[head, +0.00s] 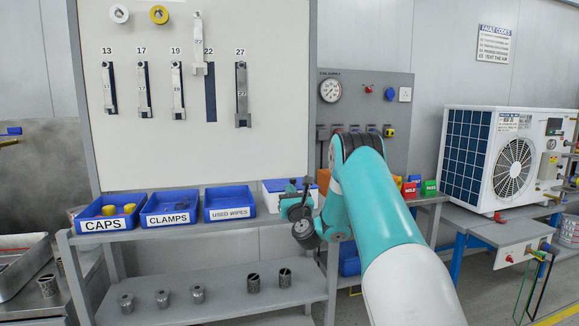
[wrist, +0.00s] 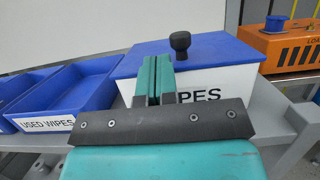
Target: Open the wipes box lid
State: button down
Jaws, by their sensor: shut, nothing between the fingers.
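The wipes box (wrist: 235,92) is white with a blue lid (wrist: 215,52) and a black knob (wrist: 180,44) on top. The lid lies shut on the box. In the head view the box (head: 270,201) stands at the right end of the shelf's row of bins, partly hidden by my gripper (head: 292,190). In the wrist view my gripper (wrist: 155,80) is shut and empty, its fingers in front of the box and covering part of its lettering. The knob shows just beyond and right of the fingertips, apart from them in the picture.
Left of the box are open blue bins: used wipes (head: 229,203), clamps (head: 170,209) and caps (head: 108,212). An orange case (wrist: 285,45) stands to the right. A tool board (head: 150,70) rises behind the shelf.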

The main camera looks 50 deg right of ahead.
jog(key=r+p, duration=0.1)
jog(key=w+r+p, duration=0.1)
jog(key=d+r+p, duration=0.1)
jog(key=shift+w+r+p, duration=0.2)
jog(key=shift+p, duration=0.15)
jog(key=shift+w+a, duration=0.1)
dwell(0.4)
